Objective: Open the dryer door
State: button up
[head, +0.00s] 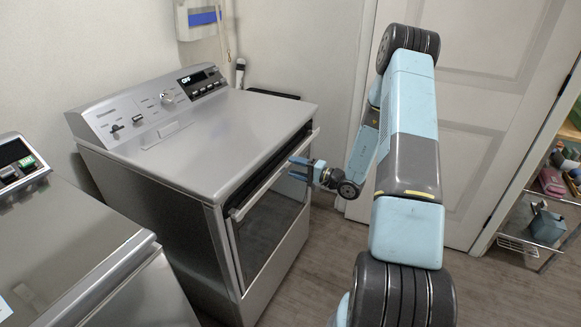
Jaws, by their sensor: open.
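The dryer (190,160) is a grey metal machine at centre left, with a control panel on its back edge. Its front door (268,238) has a dark window and a long pale bar handle (270,184) along the top edge. A dark gap shows between the bar and the body above it; I cannot tell if the door is slightly ajar. My gripper (298,170) is open, its light blue fingers pointing left at the right part of the handle. The fingertips overlap the handle in the picture; I cannot tell whether they touch it.
A second grey machine (70,255), likely the washer, stands at lower left. A white panelled door (480,110) is behind my arm. A shelf rack (535,225) with items stands at far right. Wooden floor (325,255) is clear in front of the dryer.

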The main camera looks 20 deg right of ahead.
jog(key=shift+x, duration=1.2)
grip_shut()
jog(key=shift+s, duration=0.1)
